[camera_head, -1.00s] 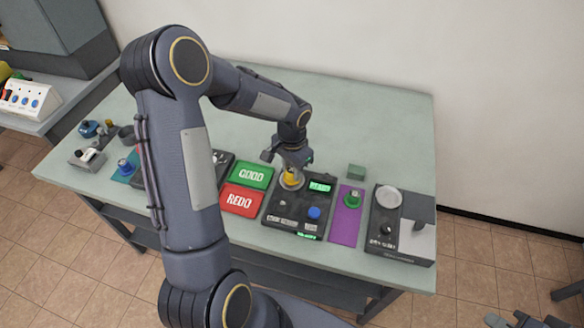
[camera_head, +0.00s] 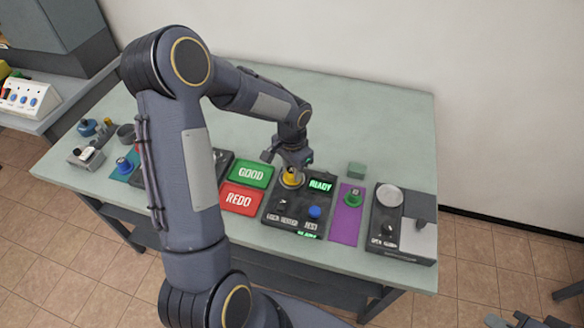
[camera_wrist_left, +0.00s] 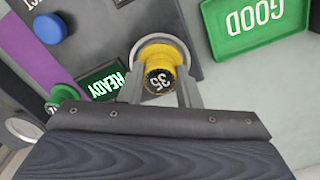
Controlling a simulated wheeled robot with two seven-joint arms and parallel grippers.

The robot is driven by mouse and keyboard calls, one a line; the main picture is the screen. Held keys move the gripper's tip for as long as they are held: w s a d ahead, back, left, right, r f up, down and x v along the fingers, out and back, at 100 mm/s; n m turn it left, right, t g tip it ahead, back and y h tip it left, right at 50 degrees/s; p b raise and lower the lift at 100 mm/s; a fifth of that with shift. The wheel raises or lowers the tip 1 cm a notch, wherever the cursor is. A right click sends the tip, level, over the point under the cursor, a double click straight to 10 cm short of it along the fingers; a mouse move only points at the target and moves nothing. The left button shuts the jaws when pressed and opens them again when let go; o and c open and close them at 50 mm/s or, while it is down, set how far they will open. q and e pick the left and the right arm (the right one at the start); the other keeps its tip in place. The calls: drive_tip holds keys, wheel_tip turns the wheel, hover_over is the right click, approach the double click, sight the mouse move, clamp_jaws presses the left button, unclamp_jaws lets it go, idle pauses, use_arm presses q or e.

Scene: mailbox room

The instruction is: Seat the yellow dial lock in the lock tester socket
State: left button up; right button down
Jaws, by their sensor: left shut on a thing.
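The yellow dial lock (camera_head: 292,178) is at the round, pale-ringed socket (camera_wrist_left: 142,48) of the black lock tester (camera_head: 282,207). My left gripper (camera_head: 291,168) is shut on the lock from above. In the left wrist view, the yellow lock (camera_wrist_left: 160,65) shows its numbered dark dial face between the two fingers. Its lower end is inside the ring outline, but I cannot tell how deep it sits. The tester's green screen (camera_head: 320,186) reads READY. Part of my right gripper (camera_head: 523,320) shows at the bottom right edge, cut off by the frame.
Green GOOD (camera_head: 251,175) and red REDO (camera_head: 242,198) trays lie left of the tester. A purple mat (camera_head: 346,222) with a green dial piece (camera_head: 353,197) lies to its right, then a grey device (camera_head: 402,240). A blue knob (camera_head: 314,212) is on the tester.

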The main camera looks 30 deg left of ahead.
use_arm(q)
drive_tip(key=shift+f, duration=0.25)
drive_tip(key=o, duration=1.3)
drive_tip(key=shift+r, duration=0.15)
drive_tip(key=shift+r+p, duration=1.95)
drive_tip(key=shift+r, duration=1)
